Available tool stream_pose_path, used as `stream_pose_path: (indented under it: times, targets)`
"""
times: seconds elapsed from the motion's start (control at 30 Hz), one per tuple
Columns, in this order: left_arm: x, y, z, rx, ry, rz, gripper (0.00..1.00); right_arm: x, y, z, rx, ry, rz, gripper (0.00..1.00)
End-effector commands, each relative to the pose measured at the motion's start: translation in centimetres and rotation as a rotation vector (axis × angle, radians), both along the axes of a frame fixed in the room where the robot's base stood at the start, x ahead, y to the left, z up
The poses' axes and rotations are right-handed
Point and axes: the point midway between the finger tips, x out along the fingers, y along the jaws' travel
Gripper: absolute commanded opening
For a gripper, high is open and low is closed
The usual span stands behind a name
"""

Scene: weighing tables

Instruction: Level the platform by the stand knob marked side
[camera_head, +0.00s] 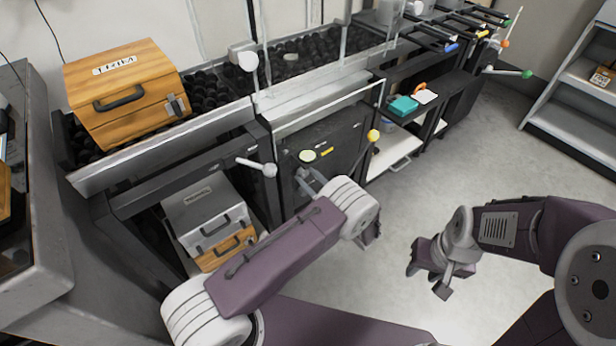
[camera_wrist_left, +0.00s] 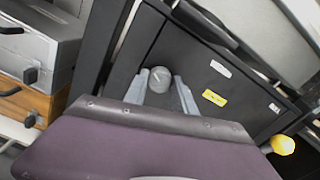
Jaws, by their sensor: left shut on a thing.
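A round grey knob (camera_wrist_left: 160,79) sits between the fingers of my left gripper (camera_wrist_left: 165,97) in the left wrist view, on the front of a dark stand. My left gripper (camera_head: 308,180) reaches the dark stand front (camera_head: 350,138) in the head view and is shut on the knob. A pale round disc (camera_head: 307,156) shows just above its fingers. A yellow label (camera_head: 326,152) and a white label (camera_wrist_left: 220,68) are nearby; their text is too small to read. My right gripper (camera_head: 428,278) hangs open and empty over the floor.
A yellow-ended lever (camera_head: 373,136) sticks out right of the knob, a white-ended one (camera_head: 268,170) to its left. A wooden case (camera_head: 125,85) rests on the bench above; a grey case (camera_head: 205,215) sits low at left. The floor at right is clear.

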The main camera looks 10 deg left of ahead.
Motion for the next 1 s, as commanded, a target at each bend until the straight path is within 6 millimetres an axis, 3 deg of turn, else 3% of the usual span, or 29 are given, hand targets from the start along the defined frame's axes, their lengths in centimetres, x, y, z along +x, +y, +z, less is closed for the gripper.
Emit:
stream_pose_path:
  times: [0.07,0.1,0.17,0.2,0.53,0.8,1.0]
  targets:
    - [0.0,0.0,-0.1,0.000,0.001,0.000,0.00,0.0,0.0,0.0,0.000,0.000,0.000,0.36]
    - [0.0,0.0,-0.1,0.000,0.002,0.000,0.35,0.0,0.0,0.0,0.000,0.000,0.000,0.36]
    - [0.0,0.0,-0.1,0.000,0.002,0.000,0.51,0.0,0.0,0.0,0.000,0.000,0.000,0.36]
    - [0.0,0.0,0.0,0.000,0.002,0.000,0.54,0.0,0.0,0.0,0.000,0.000,0.000,0.36]
    - [-0.3,-0.5,0.1,0.002,0.003,-0.002,0.54,0.0,0.0,0.4,0.000,0.000,0.000,0.36]
    - [-3.8,-5.0,0.3,0.002,0.003,-0.005,0.54,0.0,0.0,2.7,0.000,0.000,0.000,0.36]
    - [-5.4,-7.0,0.0,0.002,0.004,-0.001,0.54,0.0,0.0,3.2,0.000,0.000,0.000,0.36]
